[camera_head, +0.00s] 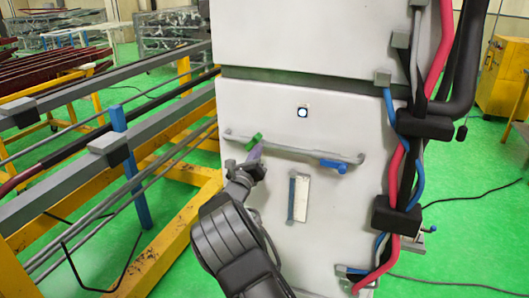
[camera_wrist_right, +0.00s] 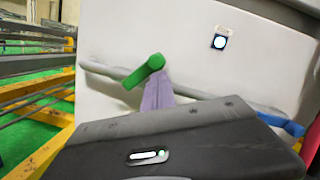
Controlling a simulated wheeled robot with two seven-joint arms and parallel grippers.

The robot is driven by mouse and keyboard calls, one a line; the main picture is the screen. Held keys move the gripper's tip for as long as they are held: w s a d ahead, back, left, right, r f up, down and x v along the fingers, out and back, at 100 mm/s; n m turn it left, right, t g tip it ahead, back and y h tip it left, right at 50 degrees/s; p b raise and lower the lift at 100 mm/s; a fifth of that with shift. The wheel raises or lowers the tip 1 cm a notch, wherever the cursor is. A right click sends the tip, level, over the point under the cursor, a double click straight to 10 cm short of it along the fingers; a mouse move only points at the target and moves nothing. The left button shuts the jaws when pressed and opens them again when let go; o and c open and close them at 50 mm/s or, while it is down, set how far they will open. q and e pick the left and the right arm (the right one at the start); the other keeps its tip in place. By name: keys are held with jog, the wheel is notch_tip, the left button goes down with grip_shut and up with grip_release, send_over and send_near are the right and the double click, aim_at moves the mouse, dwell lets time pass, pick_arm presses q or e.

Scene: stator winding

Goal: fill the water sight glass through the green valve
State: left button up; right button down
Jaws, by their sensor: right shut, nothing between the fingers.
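The green valve (camera_head: 254,142) sits on the left part of a grey pipe that runs across the white cabinet. It also shows in the right wrist view (camera_wrist_right: 145,71), its handle slanting up to the right. My right gripper (camera_head: 255,153) is shut and empty, its purple fingers just below the green handle. In the right wrist view the purple fingers (camera_wrist_right: 158,94) appear close to the valve; I cannot tell whether they touch it. The sight glass (camera_head: 299,198), a narrow upright strip with a blue edge, is on the cabinet below the pipe. My left gripper is not in view.
A blue valve (camera_head: 333,166) sits on the right part of the pipe. A round gauge (camera_head: 303,113) is above the pipe. Red, blue and black hoses (camera_head: 415,130) run down the cabinet's right side. Yellow and grey rails (camera_head: 160,190) stand at the left.

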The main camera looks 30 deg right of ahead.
aim_at(249, 143)
jog(key=n+p, duration=0.1)
jog(key=w+r+n+p, duration=0.1)
jog(key=n, duration=0.1)
jog(key=r+n+y+p, duration=0.1)
jog(key=n, duration=0.1)
jog(key=shift+w+a+p, duration=0.2)
jog(key=shift+a+p, duration=0.2)
jog(key=shift+w+a+r, duration=0.2)
jog(key=shift+w+a, duration=0.05)
jog(key=shift+w, duration=0.1)
jog(key=shift+w+r+p, duration=0.1)
jog(key=shift+p, duration=0.2)
